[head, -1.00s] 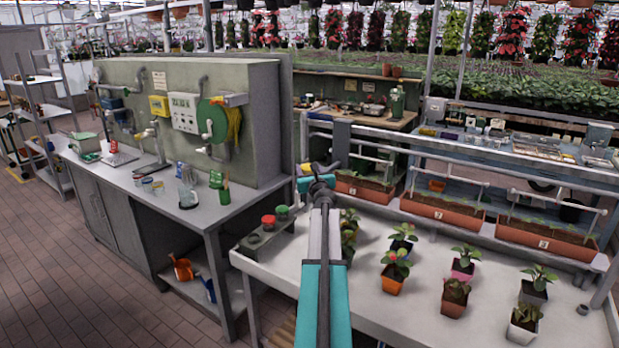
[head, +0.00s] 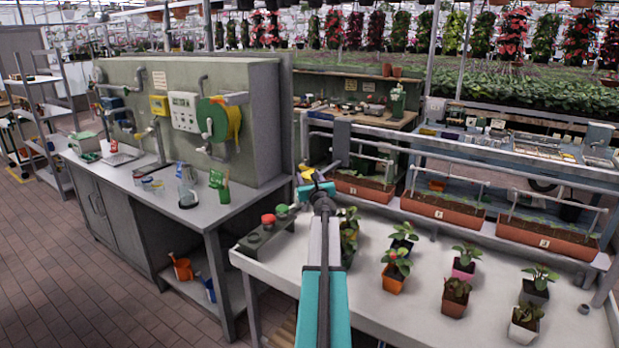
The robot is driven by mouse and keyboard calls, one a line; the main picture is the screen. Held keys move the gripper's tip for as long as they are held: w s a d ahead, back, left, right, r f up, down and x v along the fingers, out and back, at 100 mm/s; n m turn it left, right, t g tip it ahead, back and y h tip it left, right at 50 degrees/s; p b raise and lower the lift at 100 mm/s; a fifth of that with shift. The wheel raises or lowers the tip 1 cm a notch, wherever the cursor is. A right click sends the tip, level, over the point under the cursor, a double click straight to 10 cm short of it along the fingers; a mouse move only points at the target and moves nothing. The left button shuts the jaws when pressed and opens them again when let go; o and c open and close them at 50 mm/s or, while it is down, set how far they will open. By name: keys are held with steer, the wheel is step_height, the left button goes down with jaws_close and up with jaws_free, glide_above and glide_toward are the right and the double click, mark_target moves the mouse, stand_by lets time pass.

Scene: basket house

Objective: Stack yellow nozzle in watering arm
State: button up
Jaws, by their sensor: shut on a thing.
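My gripper (head: 307,183) is at the middle of the head view, above the back left of the white plant table. Its teal jaws are shut on a small yellow piece, the yellow nozzle (head: 307,173), which shows at their far end. The jaws partly hide it, and its exact tilt is too small to tell. Grey pipes on stands run over the planters behind the table. The pipe over the left planter (head: 372,157) is closest to my gripper in the picture. I cannot tell which pipe is the watering arm.
Several potted plants stand on the white table (head: 420,308). A grey block with a red and a green knob (head: 262,237) sits at its left end. Left is a grey bench (head: 150,200) with a wall panel and green hose reel (head: 212,118). Brown planters (head: 440,213) line the back.

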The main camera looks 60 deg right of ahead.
steer(key=shift+f, duration=0.15)
steer(key=o, duration=1)
steer(key=shift+o, duration=0.2)
steer(key=shift+r+p, duration=0.4)
steer(key=shift+r, duration=0.05)
steer(key=shift+b+v, duration=0.3)
steer(key=shift+v, duration=0.55)
steer(key=b+v, duration=0.2)
steer(key=v, duration=0.8)
steer(key=shift+a, duration=0.15)
steer(key=shift+f, duration=0.15)
